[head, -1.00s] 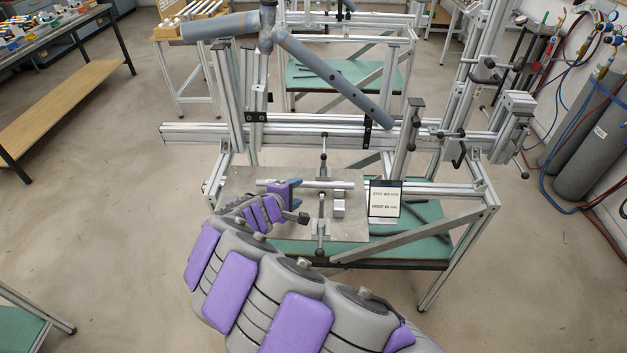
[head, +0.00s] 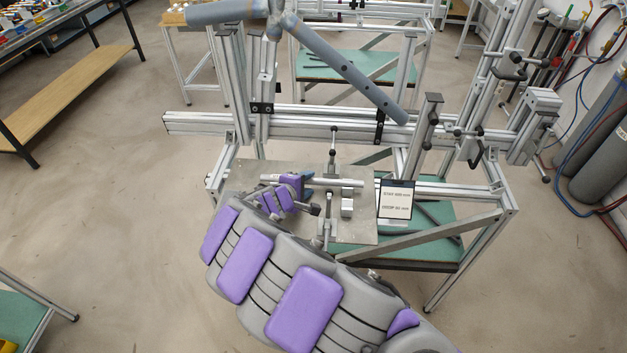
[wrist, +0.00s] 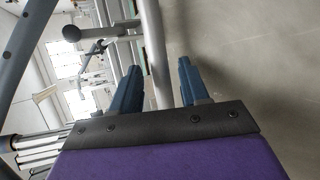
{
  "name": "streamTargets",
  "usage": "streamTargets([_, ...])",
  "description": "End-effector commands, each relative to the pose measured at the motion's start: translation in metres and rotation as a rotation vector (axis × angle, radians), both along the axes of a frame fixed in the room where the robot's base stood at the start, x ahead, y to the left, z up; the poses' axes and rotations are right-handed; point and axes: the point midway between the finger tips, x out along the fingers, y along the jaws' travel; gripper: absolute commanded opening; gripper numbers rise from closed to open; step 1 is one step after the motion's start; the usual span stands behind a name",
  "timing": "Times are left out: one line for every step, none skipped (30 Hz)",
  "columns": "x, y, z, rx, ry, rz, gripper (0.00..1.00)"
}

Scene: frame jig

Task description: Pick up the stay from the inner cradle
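The stay (head: 340,183) is a thin silver tube lying across the metal plate (head: 243,182) on the jig's bench. In the wrist view the tube (wrist: 153,45) runs lengthwise between my two blue fingers. My gripper (wrist: 159,68) is open around it, with a clear gap on the right finger's side; the left finger is close to the tube. In the head view my gripper (head: 305,181) is at the left part of the stay and covers some of it. I cannot clearly make out the cradle under the tube.
Black-knobbed clamps stand behind (head: 333,147) and in front (head: 327,236) of the stay. A small metal block (head: 347,207) sits just in front of it. A sign (head: 396,199) stands at the right. The grey frame tube (head: 350,72) slants above.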

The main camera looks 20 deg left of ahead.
Motion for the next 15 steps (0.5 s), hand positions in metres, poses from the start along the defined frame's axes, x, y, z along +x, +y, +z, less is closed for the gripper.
streamTargets([0.0002,0.0002,-0.0007,0.000,0.001,0.000,0.40])
streamTargets([0.0003,0.0002,-0.0006,0.000,0.001,0.000,0.37])
streamTargets([0.0003,0.0000,-0.0006,0.000,0.001,0.000,0.33])
streamTargets([0.0002,-0.0001,-0.0004,0.000,0.001,0.000,0.30])
streamTargets([0.0001,-0.0002,-0.0004,0.000,0.001,0.000,0.27])
streamTargets([0.0001,-0.0010,0.0001,0.001,0.000,0.000,0.23])
streamTargets([0.0001,-0.0017,0.0005,0.002,0.000,-0.001,0.20])
streamTargets([0.0001,-0.0025,0.0008,0.002,0.000,-0.001,0.18])
streamTargets([0.0002,-0.0037,0.0013,0.003,-0.001,-0.001,0.14])
streamTargets([0.0003,-0.0045,0.0015,0.004,0.000,-0.002,0.11])
streamTargets([0.0003,-0.0053,0.0016,0.004,0.000,-0.002,0.08])
streamTargets([0.0003,-0.0060,0.0016,0.004,0.000,-0.002,0.04])
streamTargets([0.0003,-0.0064,0.0017,0.003,0.000,-0.003,0.01])
streamTargets([0.0002,-0.0066,0.0015,0.004,0.001,-0.004,0.00])
streamTargets([0.0002,-0.0067,0.0015,0.004,0.001,-0.004,0.00])
